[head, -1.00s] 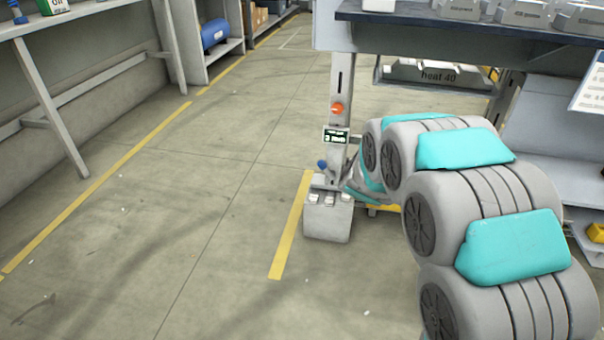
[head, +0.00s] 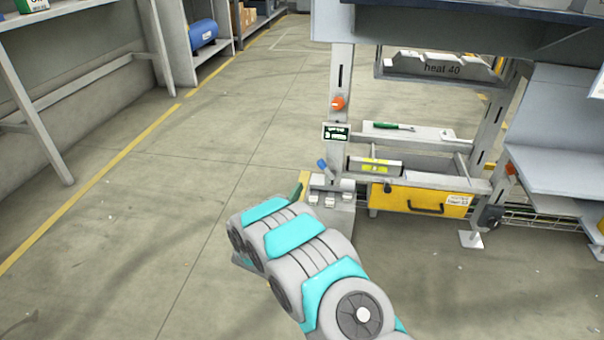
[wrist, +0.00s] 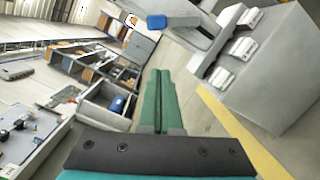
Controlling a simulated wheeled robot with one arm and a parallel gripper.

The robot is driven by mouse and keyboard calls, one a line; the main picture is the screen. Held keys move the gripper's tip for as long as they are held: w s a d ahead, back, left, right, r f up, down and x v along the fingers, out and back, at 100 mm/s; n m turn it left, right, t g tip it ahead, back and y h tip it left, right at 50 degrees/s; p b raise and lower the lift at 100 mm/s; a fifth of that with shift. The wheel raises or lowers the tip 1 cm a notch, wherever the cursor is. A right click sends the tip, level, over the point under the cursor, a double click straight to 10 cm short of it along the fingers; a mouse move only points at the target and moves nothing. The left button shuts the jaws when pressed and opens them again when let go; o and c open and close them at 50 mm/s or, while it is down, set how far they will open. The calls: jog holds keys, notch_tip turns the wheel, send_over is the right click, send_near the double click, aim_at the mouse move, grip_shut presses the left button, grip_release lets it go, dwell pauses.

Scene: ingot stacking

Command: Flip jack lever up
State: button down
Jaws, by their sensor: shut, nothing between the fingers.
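The jack lever (head: 324,168) has a blue tip and a grey arm, at the base of the bench's near left leg. In the head view it slants up to the left. In the wrist view its blue tip (wrist: 157,22) shows at top centre, beyond my fingertips. The grey jack foot (wrist: 262,65) with white pedals stands at right there. My gripper (wrist: 161,72) has green fingers that are shut with nothing between them. In the head view its fingers (head: 298,190) show just left of the jack foot, below the lever. They look apart from the lever.
The leg carries an orange knob (head: 338,103) and a small display (head: 336,132). A yellow drawer (head: 420,200) and a shelf with a green-handled tool (head: 392,126) lie right of the leg. The floor (head: 150,210) to the left is open.

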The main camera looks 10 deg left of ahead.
aim_at(326, 168)
jog(key=shift+s+a+f+n+t+h, duration=0.45)
jog(key=shift+s+a+f+n, duration=0.35)
jog(key=shift+a+f, duration=0.2)
jog(key=shift+d, duration=0.1)
jog(key=w+d+r+b, duration=0.1)
jog(key=w+d+r, duration=0.1)
jog(key=w, duration=0.2)
jog(key=w+d+r+b, duration=0.1)
jog(key=w+d, duration=0.2)
jog(key=w, duration=0.2)
jog(key=shift+w+d+r, duration=0.25)
jog(key=shift+w+r, duration=0.05)
jog(key=shift+r, duration=0.05)
jog(key=shift+r, duration=0.15)
jog(key=shift+r+m+p, duration=0.15)
jog(key=shift+m+p, duration=0.2)
jog(key=shift+m, duration=0.15)
